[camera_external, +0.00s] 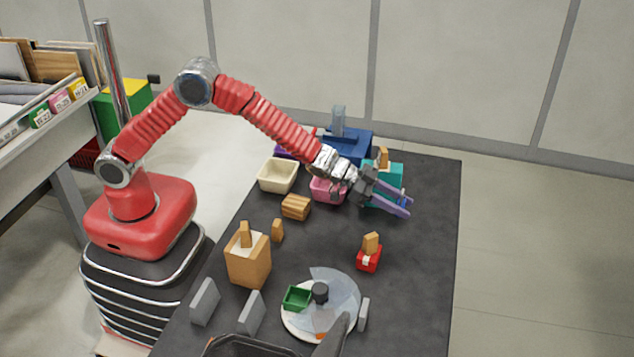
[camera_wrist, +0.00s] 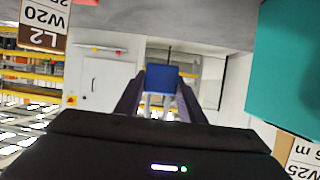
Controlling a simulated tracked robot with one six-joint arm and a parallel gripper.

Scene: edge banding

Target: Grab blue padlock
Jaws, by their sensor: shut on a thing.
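The blue padlock (camera_wrist: 162,76) sits between the two fingers of my gripper (camera_wrist: 160,95) in the wrist view. Its blue body and pale shackle legs show there. In the external view my gripper (camera_external: 404,206) reaches over the right part of the dark table, with its purple fingers shut on the padlock. Only a small blue patch shows between the fingers in that view. The gripper is beside and in front of a teal box (camera_external: 395,171), which also fills the right side of the wrist view (camera_wrist: 290,65).
The dark table (camera_external: 420,270) also bears a pink bin (camera_external: 322,192), a cream bin (camera_external: 278,175), a blue box (camera_external: 350,148), a red padlock-like item (camera_external: 369,258), a tan box (camera_external: 248,267) and a round turntable (camera_external: 340,305) with a green tray. The right table strip is clear.

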